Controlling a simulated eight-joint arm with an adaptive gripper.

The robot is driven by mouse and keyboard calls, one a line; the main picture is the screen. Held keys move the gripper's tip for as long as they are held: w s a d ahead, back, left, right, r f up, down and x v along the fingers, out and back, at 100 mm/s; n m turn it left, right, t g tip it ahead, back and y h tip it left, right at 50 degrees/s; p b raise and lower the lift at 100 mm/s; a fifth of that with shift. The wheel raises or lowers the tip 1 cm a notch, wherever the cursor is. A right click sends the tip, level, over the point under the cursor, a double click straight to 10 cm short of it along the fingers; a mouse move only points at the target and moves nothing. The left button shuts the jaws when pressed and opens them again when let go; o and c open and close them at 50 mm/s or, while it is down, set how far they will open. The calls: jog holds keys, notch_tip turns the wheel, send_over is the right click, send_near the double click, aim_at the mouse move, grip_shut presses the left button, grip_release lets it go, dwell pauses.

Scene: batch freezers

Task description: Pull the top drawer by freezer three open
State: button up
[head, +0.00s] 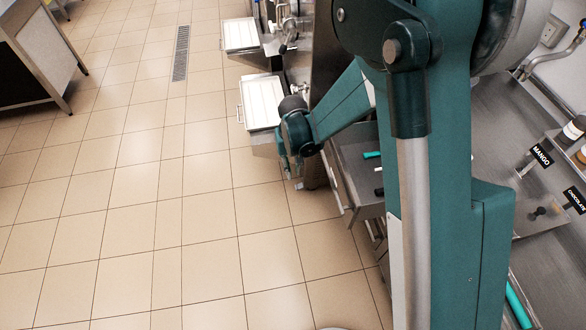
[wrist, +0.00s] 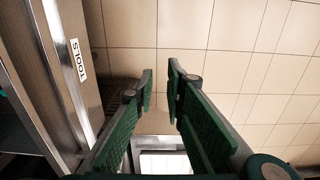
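A front labelled TOOLS (wrist: 88,60) runs along the left of the wrist view, with a bright metal strip beside it. I cannot tell whether that strip is a handle or an edge. In the head view a grey drawer or tray-like surface (head: 362,181) with teal-handled items lies right of my gripper (head: 291,174), partly hidden by my arm. I cannot tell how far it is pulled out. In the wrist view my gripper (wrist: 160,74) has its two green fingers apart, with only floor between the tips. It is empty, to the right of the labelled front, and appears apart from it.
Freezers with white trays (head: 262,102) stand behind my gripper. The steel counter (head: 548,265) at right holds a rack with MANGO (head: 541,154) and CHOCOLATE (head: 575,200) labels. A cabinet (head: 38,55) stands far left. The tiled floor (head: 130,220) left of my gripper is clear.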

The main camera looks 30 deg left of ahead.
jog(key=shift+r, duration=0.15)
notch_tip(320, 180, up, 12)
dwell(0.8)
jog(key=shift+w+d+f, duration=0.1)
jog(key=shift+f, duration=0.1)
jog(key=b, duration=0.4)
send_over(327, 165)
notch_tip(327, 165, down, 4)
jog(key=shift+w+f, duration=0.1)
jog(key=shift+f+b, duration=1)
jog(key=shift+f, duration=2.9)
